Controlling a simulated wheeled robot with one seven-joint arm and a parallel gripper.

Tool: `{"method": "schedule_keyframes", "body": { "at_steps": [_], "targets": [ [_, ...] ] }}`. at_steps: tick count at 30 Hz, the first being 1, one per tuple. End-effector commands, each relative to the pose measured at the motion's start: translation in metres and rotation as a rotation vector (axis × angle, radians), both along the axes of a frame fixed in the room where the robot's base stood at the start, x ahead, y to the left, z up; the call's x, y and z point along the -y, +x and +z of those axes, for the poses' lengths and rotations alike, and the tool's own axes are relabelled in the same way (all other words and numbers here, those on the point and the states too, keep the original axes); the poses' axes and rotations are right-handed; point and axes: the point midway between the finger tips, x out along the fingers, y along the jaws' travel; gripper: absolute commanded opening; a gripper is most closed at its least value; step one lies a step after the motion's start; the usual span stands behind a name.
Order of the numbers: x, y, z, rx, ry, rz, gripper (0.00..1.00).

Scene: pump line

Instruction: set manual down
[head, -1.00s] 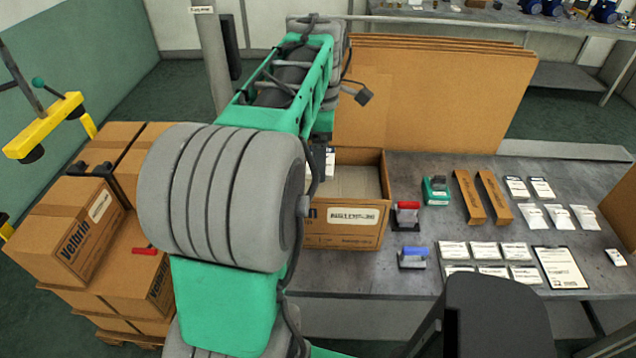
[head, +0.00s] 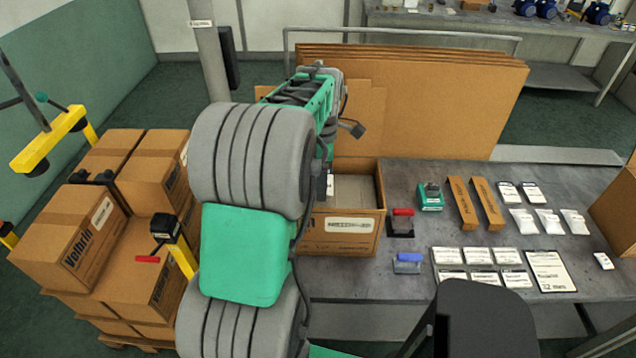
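My arm reaches over to the open cardboard box (head: 340,243) at the left end of the grey table. My gripper is mostly hidden behind my own arm at the box's left side, and its fingers cannot be made out. A small white and dark piece (head: 329,186) shows at the box's left inside edge, below my wrist; it may be the manual, but I cannot tell whether it is held. Two white printed packets or booklets (head: 508,192) lie at the back right of the table. Several flat white printed packets (head: 479,256) lie in rows in front.
A red-handled tool (head: 402,222), a blue-handled tool (head: 408,263), a green device (head: 431,197), two brown strips (head: 462,203), white pouches (head: 548,221) and a clipboard (head: 548,271) occupy the table. Stacked cartons (head: 75,243) stand left. Tall cardboard sheets (head: 440,105) stand behind.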

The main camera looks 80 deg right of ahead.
Motion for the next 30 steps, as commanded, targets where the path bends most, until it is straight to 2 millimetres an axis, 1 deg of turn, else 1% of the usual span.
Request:
{"method": "schedule_keyframes", "body": {
  "at_steps": [4,6,9,20,21,25,30],
  "targets": [
    [0.004,0.013,-0.015,0.0,0.002,0.002,0.46],
    [0.004,0.012,-0.029,-0.001,0.003,-0.001,0.46],
    [0.004,0.012,-0.042,0.0,0.001,-0.001,0.46],
    [0.004,0.012,-0.049,0.0,-0.001,0.0,0.46],
    [0.004,0.012,-0.048,0.0,-0.002,0.0,0.89],
    [0.004,0.012,-0.048,0.0,-0.001,0.0,1.0],
    [0.004,0.012,-0.048,0.0,-0.001,0.0,1.0]
  ]
}}
